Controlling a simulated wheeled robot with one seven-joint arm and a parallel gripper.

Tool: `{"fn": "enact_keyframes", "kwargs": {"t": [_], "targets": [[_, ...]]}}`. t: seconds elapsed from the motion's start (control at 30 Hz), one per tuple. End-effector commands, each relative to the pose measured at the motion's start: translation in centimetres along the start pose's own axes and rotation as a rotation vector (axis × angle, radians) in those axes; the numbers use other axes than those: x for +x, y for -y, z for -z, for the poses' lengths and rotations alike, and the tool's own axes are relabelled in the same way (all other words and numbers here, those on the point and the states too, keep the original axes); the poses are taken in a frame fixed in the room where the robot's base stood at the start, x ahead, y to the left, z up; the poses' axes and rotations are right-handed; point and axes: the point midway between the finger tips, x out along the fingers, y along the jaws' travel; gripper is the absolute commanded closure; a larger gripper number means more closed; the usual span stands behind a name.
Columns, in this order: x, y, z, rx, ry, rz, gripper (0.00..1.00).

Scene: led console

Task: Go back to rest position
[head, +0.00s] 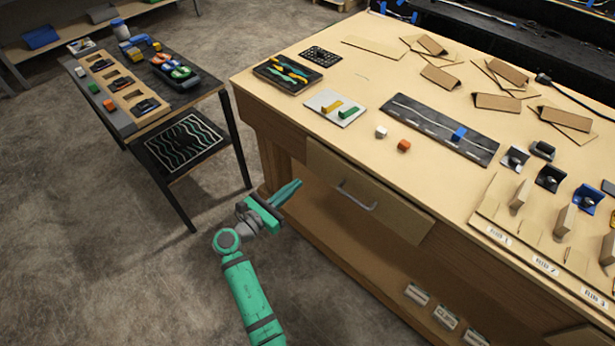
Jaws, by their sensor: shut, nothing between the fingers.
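My gripper (287,193) is in the head view, low at the front of the wooden workbench (380,75). Its green fingers are together with nothing between them, and they point up and right. It is left of the drawer handle (357,197), apart from it as far as I can tell. My green arm reaches up to it from the bottom of the picture.
The bench drawer (365,190) looks slightly pulled out beside my gripper. A small side table (185,95) with trays and coloured parts stands at the left. A white block (381,132) and an orange block (404,146) lie on the bench. The floor (100,250) at the left is clear.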

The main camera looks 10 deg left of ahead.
Motion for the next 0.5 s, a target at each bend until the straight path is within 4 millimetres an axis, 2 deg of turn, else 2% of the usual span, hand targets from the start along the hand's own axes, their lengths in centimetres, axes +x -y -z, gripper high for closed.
{"fn": "enact_keyframes", "kwargs": {"t": [0.2,0.5], "targets": [[-3.0,0.5,0.0,-0.001,0.000,0.011,1.00],[-4.4,0.6,0.0,0.000,0.000,0.013,1.00]]}}
